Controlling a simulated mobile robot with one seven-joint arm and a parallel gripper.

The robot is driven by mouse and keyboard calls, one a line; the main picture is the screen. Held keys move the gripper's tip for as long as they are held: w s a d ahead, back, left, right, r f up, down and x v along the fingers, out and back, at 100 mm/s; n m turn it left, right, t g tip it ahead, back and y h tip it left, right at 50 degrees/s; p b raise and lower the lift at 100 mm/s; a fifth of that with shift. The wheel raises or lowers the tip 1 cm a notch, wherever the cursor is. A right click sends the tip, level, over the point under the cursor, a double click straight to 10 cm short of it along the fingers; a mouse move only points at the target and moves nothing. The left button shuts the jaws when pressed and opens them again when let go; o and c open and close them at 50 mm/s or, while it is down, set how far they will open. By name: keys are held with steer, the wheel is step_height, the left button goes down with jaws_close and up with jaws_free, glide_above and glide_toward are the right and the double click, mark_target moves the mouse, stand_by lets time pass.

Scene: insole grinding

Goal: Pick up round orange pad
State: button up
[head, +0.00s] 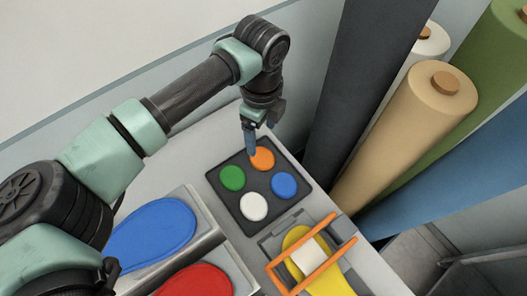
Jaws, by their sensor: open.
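The round orange pad (263,159) lies in the far corner of a dark square tray (230,209) on the light table. My gripper (252,150) is above the tray at the orange pad's left edge, pointing down, with its fingers covering part of that edge. The gripper is open and nothing shows between its fingers. I cannot tell whether a fingertip touches the pad or tray.
The tray also holds a green pad (232,178), a blue pad (284,185) and a white pad (254,207). A blue insole (152,234), a red insole (198,281) and an orange frame (318,253) over a yellow insole (325,281) are nearer. Tall material rolls (410,130) stand right.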

mark_target(262, 157)
step_height(262, 157, down, 10)
steer(key=shift+r+p, duration=0.15)
steer(key=shift+p, duration=0.65)
steer(key=c, duration=1)
steer(key=shift+r, duration=0.1)
